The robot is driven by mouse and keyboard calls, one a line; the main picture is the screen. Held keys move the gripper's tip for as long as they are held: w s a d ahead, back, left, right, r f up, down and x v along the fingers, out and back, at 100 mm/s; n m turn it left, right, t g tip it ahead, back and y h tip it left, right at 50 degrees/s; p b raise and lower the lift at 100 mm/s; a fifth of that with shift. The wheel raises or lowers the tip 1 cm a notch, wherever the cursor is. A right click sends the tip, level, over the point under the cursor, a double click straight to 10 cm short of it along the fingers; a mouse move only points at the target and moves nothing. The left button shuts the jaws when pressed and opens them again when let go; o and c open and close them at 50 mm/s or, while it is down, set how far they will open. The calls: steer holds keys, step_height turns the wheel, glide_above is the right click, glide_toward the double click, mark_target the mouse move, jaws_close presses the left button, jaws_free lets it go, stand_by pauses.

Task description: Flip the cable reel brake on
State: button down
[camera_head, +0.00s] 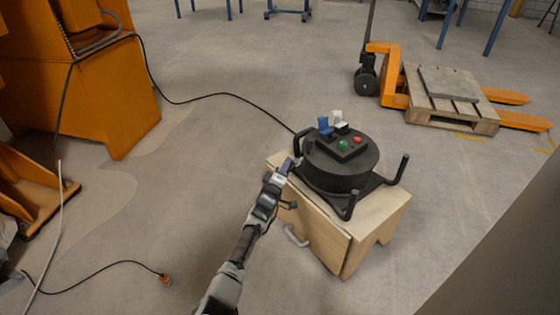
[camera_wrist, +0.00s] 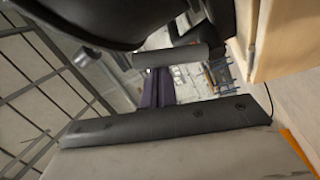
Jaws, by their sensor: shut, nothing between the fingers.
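The cable reel is a black round drum (camera_head: 335,175) on a dark frame with upright handles, standing on a wooden cabinet. On its top is a control box with a green button (camera_head: 343,146), a red button (camera_head: 357,140), a blue part (camera_head: 325,127) and a white part (camera_head: 337,117). I cannot tell which part is the brake. My gripper (camera_head: 286,167) is shut and empty at the reel's left side, close to its frame. In the wrist view my purple fingers (camera_wrist: 159,88) point toward a dark grey bar (camera_wrist: 170,56) below the black drum's edge; contact is unclear.
The wooden cabinet (camera_head: 323,237) has a pale door handle (camera_head: 296,236). A black cable (camera_head: 215,95) runs from the orange machine (camera_head: 95,90) to the reel. An orange pallet truck with a wooden pallet (camera_head: 452,117) stands back right. Floor left of the cabinet is mostly clear.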

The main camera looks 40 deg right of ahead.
steer(key=shift+s+f, duration=0.3)
steer(key=shift+s, duration=0.25)
steer(key=p+v, duration=0.6)
steer(key=v, duration=0.1)
steer(key=shift+a+p, duration=0.2)
steer(key=shift+p, duration=0.15)
steer(key=shift+s, duration=0.1)
